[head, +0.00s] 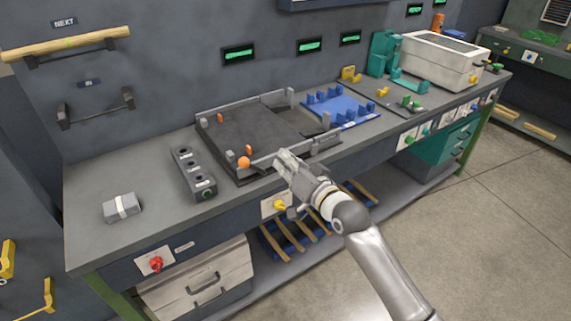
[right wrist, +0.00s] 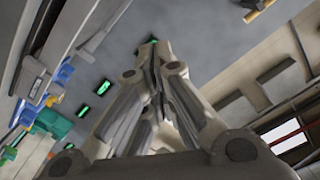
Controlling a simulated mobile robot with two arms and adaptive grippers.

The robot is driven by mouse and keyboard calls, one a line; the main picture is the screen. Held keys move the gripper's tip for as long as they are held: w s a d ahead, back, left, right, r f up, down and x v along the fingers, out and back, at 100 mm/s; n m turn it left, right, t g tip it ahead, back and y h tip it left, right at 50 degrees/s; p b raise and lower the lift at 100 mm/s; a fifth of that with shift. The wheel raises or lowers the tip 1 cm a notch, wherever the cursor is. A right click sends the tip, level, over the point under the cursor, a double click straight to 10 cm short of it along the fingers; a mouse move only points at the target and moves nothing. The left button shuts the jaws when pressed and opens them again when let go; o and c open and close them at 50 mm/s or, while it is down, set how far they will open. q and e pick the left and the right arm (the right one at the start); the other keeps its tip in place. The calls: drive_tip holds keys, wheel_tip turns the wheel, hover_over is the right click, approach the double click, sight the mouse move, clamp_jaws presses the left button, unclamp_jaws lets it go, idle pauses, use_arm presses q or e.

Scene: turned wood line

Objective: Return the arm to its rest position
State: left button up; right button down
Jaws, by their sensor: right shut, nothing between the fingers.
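My right arm (head: 375,255) comes in from the lower right of the head view. My right gripper (head: 284,158) is shut and empty, over the front edge of the dark tray-like fixture on the workbench. In the right wrist view the closed fingers (right wrist: 152,62) point up toward the grey wall, with nothing between them. My left gripper shows in neither view.
The workbench (head: 90,215) holds a dark fixture (head: 235,140) with an orange ball (head: 243,162), a blue rack (head: 340,108), a grey block (head: 121,207) and a white box (head: 440,60). A wooden bar (head: 65,43) rests on wall brackets. The floor at right is clear.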

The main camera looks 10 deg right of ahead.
idle(0.4)
drive_tip(key=shift+s, duration=0.1)
drive_tip(key=s+d+f+g+h, duration=0.1)
drive_tip(key=d+f+g, duration=0.1)
drive_tip(key=f, duration=0.8)
drive_tip(key=s+d+f+g+h, duration=0.1)
drive_tip(key=f+h, duration=0.1)
drive_tip(key=f, duration=0.8)
drive_tip(key=s+d+f+g+h, duration=0.1)
drive_tip(key=s+f+g, duration=0.1)
drive_tip(key=s+f, duration=0.35)
drive_tip(key=s+d+f+n+g, duration=0.1)
drive_tip(key=s+d+f, duration=0.15)
drive_tip(key=f, duration=0.65)
drive_tip(key=s+f+g+h, duration=0.1)
drive_tip(key=s+f+g, duration=0.1)
drive_tip(key=s+f, duration=0.45)
drive_tip(key=s+d+f+n+g, duration=0.1)
drive_tip(key=s+f+g, duration=0.1)
drive_tip(key=s+f, duration=0.5)
drive_tip(key=s+d+f+n+g+h, duration=0.1)
drive_tip(key=s+f+g, duration=0.2)
drive_tip(key=s, duration=1.6)
drive_tip(key=s+d+f+n+g, duration=0.1)
drive_tip(key=s+f+g, duration=0.1)
drive_tip(key=s+f, duration=0.9)
drive_tip(key=shift+s+f+n, duration=0.3)
drive_tip(key=shift+s+n, duration=0.1)
drive_tip(key=shift+s, duration=0.55)
